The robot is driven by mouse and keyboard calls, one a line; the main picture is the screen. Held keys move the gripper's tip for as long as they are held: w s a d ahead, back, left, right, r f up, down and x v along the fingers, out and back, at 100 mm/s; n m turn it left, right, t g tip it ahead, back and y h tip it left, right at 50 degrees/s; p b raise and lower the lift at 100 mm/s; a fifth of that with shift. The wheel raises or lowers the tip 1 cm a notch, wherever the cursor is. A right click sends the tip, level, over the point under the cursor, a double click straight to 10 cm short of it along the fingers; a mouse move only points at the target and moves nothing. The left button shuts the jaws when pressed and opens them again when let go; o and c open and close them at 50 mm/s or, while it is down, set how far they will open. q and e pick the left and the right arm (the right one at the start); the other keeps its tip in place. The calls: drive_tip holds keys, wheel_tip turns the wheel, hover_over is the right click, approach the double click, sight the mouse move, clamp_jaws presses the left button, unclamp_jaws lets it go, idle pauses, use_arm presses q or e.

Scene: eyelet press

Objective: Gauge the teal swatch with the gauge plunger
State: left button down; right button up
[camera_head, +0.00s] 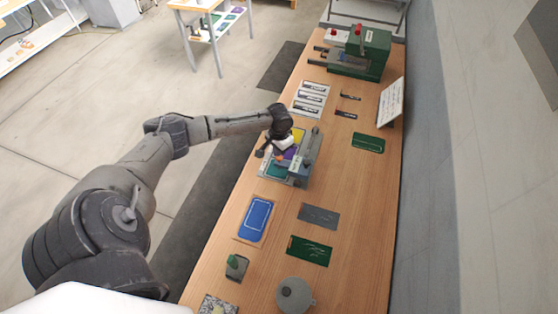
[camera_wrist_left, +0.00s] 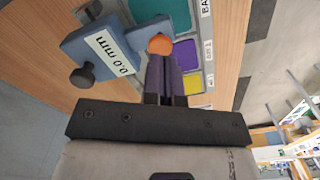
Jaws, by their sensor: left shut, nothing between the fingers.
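The gauge, a blue-grey head with a "0.0 mm" label (camera_wrist_left: 112,55), fills the left of the left wrist view; it is small in the head view (camera_head: 301,165). Its orange round plunger (camera_wrist_left: 160,44) sticks out over the swatch tray. The teal swatch (camera_wrist_left: 150,9) lies in the tray's end compartment, partly cut off by the frame and gauge; it also shows in the head view (camera_head: 276,172). My left gripper (camera_wrist_left: 162,62) is shut and empty, its fingertips at the orange plunger; I cannot tell whether they touch. My right gripper is not in view.
A purple swatch (camera_wrist_left: 186,54) and a yellow swatch (camera_wrist_left: 192,83) lie in the other tray compartments. A black knob (camera_wrist_left: 82,77) sticks out of the gauge. On the bench are a blue tray (camera_head: 256,218), a grey mat (camera_head: 319,216) and a green machine (camera_head: 365,52) at the far end.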

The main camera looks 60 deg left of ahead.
use_arm(q)
drive_tip(key=shift+f, duration=0.55)
idle(0.4)
drive_tip(key=shift+f+b, duration=0.45)
drive_tip(key=shift+f, duration=0.9)
idle(0.4)
wheel_tip(320, 180, up, 3)
drive_tip(key=p, duration=0.3)
wheel_tip(320, 180, up, 4)
drive_tip(key=p, duration=0.5)
drive_tip(key=shift+r, duration=0.1)
idle(0.6)
